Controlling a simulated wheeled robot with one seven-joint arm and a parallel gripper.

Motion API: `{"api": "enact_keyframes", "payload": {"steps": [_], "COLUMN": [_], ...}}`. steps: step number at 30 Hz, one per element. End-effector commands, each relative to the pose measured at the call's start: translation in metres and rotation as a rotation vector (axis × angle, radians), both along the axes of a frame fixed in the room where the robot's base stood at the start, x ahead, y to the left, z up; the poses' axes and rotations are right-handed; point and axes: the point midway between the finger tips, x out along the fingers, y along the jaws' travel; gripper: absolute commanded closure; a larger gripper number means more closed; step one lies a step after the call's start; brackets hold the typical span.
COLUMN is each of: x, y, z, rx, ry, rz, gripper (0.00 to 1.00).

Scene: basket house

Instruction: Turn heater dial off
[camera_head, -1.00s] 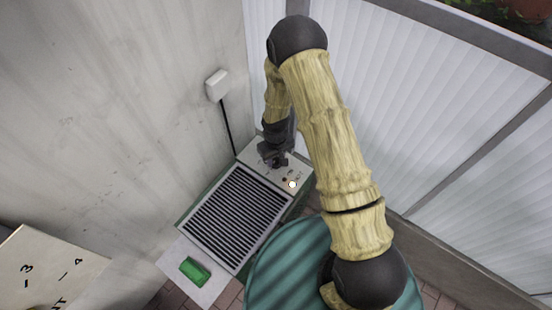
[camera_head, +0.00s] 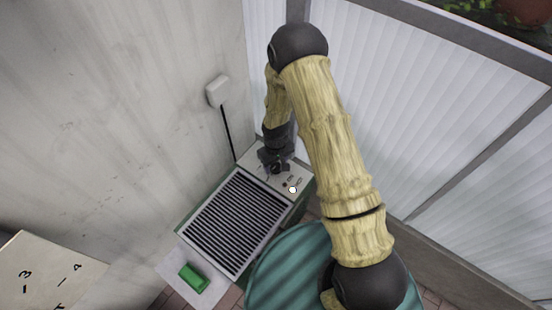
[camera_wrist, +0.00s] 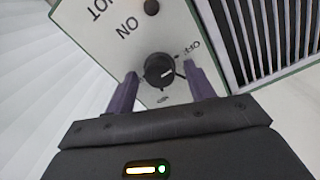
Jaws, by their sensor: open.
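The heater (camera_head: 222,225) is a box with a dark slatted grille, standing in the corner, with a pale control panel (camera_head: 292,180) at its far end. My gripper (camera_head: 273,168) is over the panel. In the wrist view, its purple fingers (camera_wrist: 161,76) are open, one on each side of the dial. I cannot tell whether they touch it.
A second black knob (camera_wrist: 151,6) is at the wrist view's top edge. A green block (camera_head: 195,278) lies on a pale plate at the heater's near end. A wall box (camera_head: 217,91) with a black cable is on the left wall. A teal ribbed round object (camera_head: 285,270) stands close by.

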Motion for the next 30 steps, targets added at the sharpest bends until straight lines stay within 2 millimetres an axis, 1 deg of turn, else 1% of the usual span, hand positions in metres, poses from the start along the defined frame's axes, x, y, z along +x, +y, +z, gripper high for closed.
{"api": "enact_keyframes", "payload": {"steps": [5,8,20,30], "x": [0.001,0.001,0.001,0.0], "y": [0.0,0.0,0.0,0.0], "z": [0.011,0.023,0.089,0.149], "rx": [0.001,0.002,0.001,0.001], "ry": [-0.002,-0.003,-0.004,-0.004], "rz": [-0.001,-0.001,-0.001,0.001], "gripper": [0.46,0.46,0.46,0.46]}}
